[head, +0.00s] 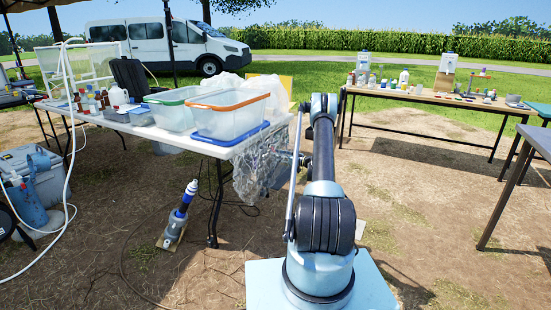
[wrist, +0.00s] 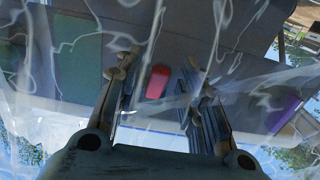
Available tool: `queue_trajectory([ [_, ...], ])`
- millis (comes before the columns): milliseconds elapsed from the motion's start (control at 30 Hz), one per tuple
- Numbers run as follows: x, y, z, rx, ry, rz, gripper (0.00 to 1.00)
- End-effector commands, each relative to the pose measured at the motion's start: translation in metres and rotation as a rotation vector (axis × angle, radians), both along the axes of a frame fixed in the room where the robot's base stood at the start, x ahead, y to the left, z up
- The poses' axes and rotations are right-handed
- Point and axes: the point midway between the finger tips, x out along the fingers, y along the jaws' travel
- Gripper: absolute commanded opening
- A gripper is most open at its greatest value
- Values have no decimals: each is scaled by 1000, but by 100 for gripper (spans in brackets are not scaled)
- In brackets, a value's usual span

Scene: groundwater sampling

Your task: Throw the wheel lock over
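My gripper (wrist: 158,88) is open in the wrist view, with its two fingers well apart. A small red piece (wrist: 158,81) shows between and beyond the fingers, against a dark grey surface. I cannot tell whether this red piece is the wheel lock. Clear, wrinkled plastic film (wrist: 75,35) crosses the wrist view and blurs what lies behind it. In the head view my arm reaches forward to the right end of the white table, and my gripper is not clearly visible there. No wheel lock can be made out for sure in the head view.
Clear plastic film (head: 262,165) hangs off the right end of the white table (head: 180,138). Tubs with an orange rim (head: 228,112) and a green rim (head: 172,108) stand on it. A blue-and-white device (head: 180,213) stands on the ground. Another table (head: 440,97) is at the back right.

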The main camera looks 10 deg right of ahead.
Motion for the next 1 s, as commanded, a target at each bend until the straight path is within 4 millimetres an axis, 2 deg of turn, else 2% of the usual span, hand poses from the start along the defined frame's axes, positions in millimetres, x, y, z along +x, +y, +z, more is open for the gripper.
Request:
queue_trajectory([
  [200, 9, 12, 0, 0, 0, 0, 37],
  [500, 10, 14, 0, 0, 0, 0, 37],
  [533, 10, 14, 0, 0, 0, 0, 32],
  [667, 10, 14, 0, 0, 0, 0, 3],
  [700, 10, 14, 0, 0, 0, 0, 0],
  [1000, 9, 12, 1, -11, 8, 0, 0],
])
